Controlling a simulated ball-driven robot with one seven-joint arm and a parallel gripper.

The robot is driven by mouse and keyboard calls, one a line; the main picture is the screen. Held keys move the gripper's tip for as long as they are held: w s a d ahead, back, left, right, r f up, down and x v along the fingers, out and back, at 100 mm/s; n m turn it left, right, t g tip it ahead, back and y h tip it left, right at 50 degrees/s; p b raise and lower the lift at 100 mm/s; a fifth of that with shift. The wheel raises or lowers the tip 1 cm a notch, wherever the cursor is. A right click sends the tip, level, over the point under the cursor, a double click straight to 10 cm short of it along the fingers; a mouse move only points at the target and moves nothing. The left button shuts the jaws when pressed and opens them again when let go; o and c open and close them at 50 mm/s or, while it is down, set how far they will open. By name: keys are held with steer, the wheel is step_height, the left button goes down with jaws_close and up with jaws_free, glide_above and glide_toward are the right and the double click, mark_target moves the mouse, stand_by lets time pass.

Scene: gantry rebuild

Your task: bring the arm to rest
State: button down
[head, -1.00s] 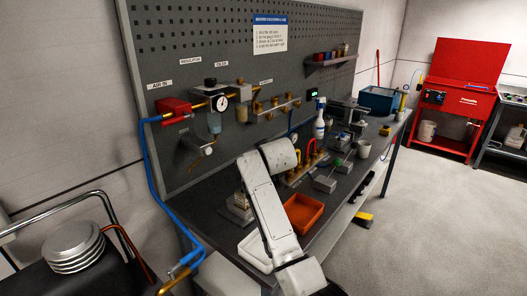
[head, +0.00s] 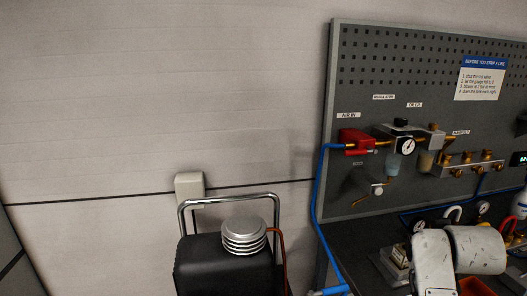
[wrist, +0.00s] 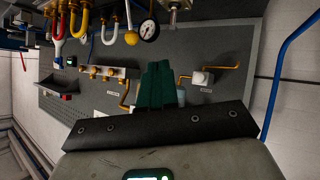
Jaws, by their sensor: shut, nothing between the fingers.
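My gripper (wrist: 157,84) shows in the wrist view as two dark green fingers pressed together, shut and empty. Behind it is the grey pegboard (wrist: 110,102), seen upside down, and the fingers touch nothing that I can see. In the head view my white arm stands at the lower right, bent above the workbench (head: 352,240). The gripper itself is not visible there.
A red valve (head: 355,141), a gauge (head: 407,146) and brass manifold fittings (head: 470,168) line the pegboard. A blue hose (head: 316,200) hangs at its left edge. A black compressor (head: 215,265) stands left of the bench.

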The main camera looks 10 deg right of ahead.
steer(key=s+a+f+y, duration=0.1)
steer(key=s+a+f, duration=0.2)
steer(key=f, duration=0.1)
steer(key=s+a+f+g, duration=0.1)
steer(key=s+a+f, duration=0.2)
steer(key=s+a+f+y, duration=0.1)
steer(key=s+a+f, duration=0.2)
steer(key=a+f, duration=0.1)
steer(key=shift+f+n+g+y, duration=0.3)
steer(key=shift+n, duration=0.1)
steer(key=s+a+f+g+y, duration=0.1)
steer(key=s+a+f, duration=0.25)
steer(key=s, duration=0.35)
steer(key=s+a+f+n+g+y, duration=0.1)
steer(key=s+a+f, duration=0.25)
steer(key=s, duration=0.25)
steer(key=s+a+f+g+y, duration=0.1)
steer(key=s+a+f, duration=0.1)
steer(key=s+a, duration=0.35)
steer(key=s+d+f+g, duration=0.1)
steer(key=s+f+g, duration=0.1)
steer(key=s, duration=0.3)
steer(key=s+d+f+g, duration=0.2)
steer(key=s+f, duration=0.1)
steer(key=s, duration=0.3)
steer(key=shift+f, duration=0.25)
steer(key=shift+d, duration=0.1)
stand_by(0.7)
